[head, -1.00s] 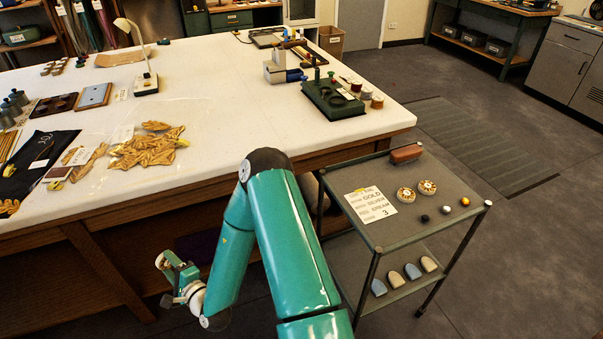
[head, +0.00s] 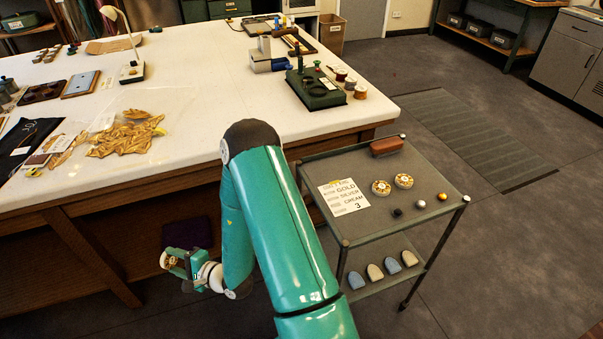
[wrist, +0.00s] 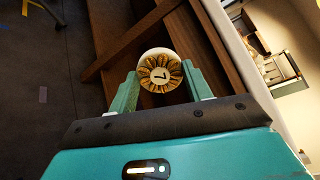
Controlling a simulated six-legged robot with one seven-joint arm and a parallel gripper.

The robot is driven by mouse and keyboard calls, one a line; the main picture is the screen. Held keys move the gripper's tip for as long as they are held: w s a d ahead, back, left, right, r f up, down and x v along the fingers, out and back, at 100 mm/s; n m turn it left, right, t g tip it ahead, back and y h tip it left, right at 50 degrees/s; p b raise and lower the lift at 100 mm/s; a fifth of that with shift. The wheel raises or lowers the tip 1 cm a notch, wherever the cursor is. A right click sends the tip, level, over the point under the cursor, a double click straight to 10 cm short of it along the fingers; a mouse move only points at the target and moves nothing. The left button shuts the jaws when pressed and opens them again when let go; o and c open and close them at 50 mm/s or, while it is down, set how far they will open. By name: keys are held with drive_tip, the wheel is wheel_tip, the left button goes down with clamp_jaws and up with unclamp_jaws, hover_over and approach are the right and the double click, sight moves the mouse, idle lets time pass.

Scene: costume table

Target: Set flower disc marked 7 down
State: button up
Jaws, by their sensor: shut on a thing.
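My gripper (head: 176,262) is low in front of the big table, to the left of my arm in the head view. In the wrist view its two green fingers are shut on the flower disc marked 7 (wrist: 160,72), a round cream disc with gold petals and a 7 at its centre. The disc is held in the air, its numbered face towards the wrist camera. In the head view the disc is too small to make out clearly.
The big white-topped table (head: 210,100) carries gold fabric (head: 125,135) and a green box (head: 315,92). A grey trolley (head: 360,165) at right holds two flower discs (head: 381,187), a card (head: 343,197), a brown block (head: 386,146) and small knobs. Its lower shelf holds several rounded pieces.

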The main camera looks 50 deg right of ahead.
drive_tip(key=s+d+r+n+g+h, duration=0.2)
drive_tip(key=s+d+r+n+g, duration=0.55)
drive_tip(key=s+d+r, duration=0.35)
drive_tip(key=s+d+r+n+g+h, duration=0.2)
drive_tip(key=s+d+r+n+g, duration=0.5)
drive_tip(key=s+d, duration=0.6)
drive_tip(key=m+h, duration=0.2)
hover_over(366, 217)
drive_tip(key=shift+g, duration=0.45)
drive_tip(key=f, duration=0.5)
drive_tip(key=shift+w+a+f, duration=0.1)
drive_tip(key=shift+a, duration=0.3)
drive_tip(key=shift+d+f, duration=0.35)
drive_tip(key=shift+f, duration=1.7)
